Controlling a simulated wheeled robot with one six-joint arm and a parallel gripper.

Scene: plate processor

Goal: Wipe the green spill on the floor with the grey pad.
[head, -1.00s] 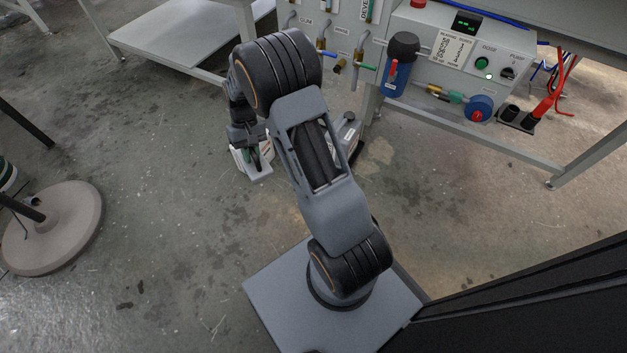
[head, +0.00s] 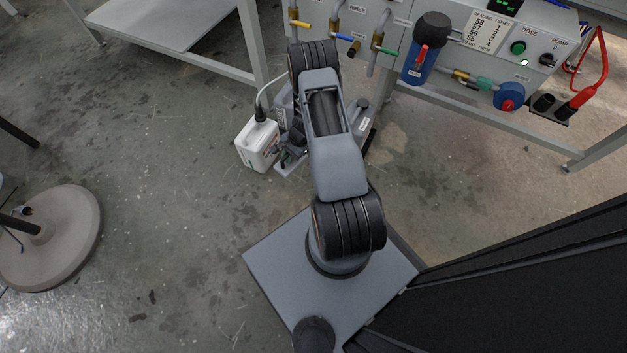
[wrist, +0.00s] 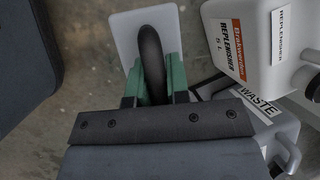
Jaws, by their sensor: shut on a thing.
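My gripper (wrist: 153,84) points down with its green fingers shut on the dark curved handle (wrist: 151,50) of the grey pad. The pad's pale flat plate (wrist: 126,32) shows past the fingers in the wrist view. In the head view the pale edge of the pad (head: 285,168) shows low beside the containers, and my arm hides most of the gripper. I cannot tell whether the pad touches the floor. I see no green spill in either current view.
A white replenisher jug (head: 256,146), also in the wrist view (wrist: 238,48), stands close to the gripper. A container marked WASTE (wrist: 276,135) is beside it. The bench's valve panel (head: 345,22) is behind. A round stand base (head: 55,240) is left; floor between is open.

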